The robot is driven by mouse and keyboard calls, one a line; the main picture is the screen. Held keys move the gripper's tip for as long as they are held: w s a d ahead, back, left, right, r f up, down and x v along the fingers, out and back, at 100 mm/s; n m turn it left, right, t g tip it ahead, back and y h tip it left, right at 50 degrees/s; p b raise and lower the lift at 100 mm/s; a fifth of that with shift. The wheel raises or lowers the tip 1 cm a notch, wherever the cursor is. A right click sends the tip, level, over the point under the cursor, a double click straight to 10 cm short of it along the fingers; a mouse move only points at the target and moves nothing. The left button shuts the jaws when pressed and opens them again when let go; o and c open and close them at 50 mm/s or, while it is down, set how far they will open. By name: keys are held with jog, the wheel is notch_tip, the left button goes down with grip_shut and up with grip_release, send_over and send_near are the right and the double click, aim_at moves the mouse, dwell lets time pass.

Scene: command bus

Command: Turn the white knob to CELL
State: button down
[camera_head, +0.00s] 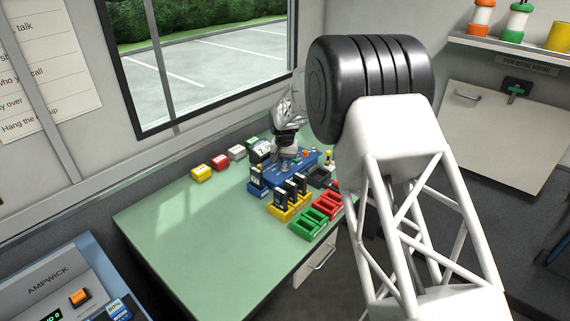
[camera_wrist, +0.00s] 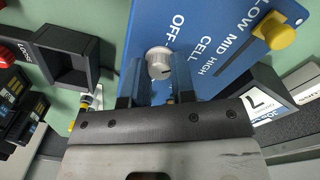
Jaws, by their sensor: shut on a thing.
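The white knob (camera_wrist: 158,60) sits on the blue panel (camera_wrist: 205,22) in the wrist view, with the printed words OFF and CELL beside it. My gripper (camera_wrist: 157,78) has one finger on each side of the knob and is shut on it. The knob's face shows between the fingertips, but I cannot tell clearly which word its mark faces. In the head view my gripper (camera_head: 286,160) is down over the blue panel (camera_head: 270,183) at the back of the green desk, and it hides the knob there.
A yellow slider handle (camera_wrist: 278,35) stands on the same panel by LOW, MID and HIGH. A dark open holder (camera_wrist: 68,58) lies left of the panel. Yellow (camera_head: 277,212), red (camera_head: 327,206) and green (camera_head: 308,223) trays stand in front. The desk's left side (camera_head: 190,230) is clear.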

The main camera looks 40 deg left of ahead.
aim_at(285, 165)
jog(key=shift+m, duration=0.8)
jog(key=c, duration=0.9)
grip_release()
jog(key=shift+c, duration=0.2)
jog(key=shift+r, duration=0.1)
jog(key=shift+a+r, duration=0.1)
jog(key=shift+r, duration=3.75)
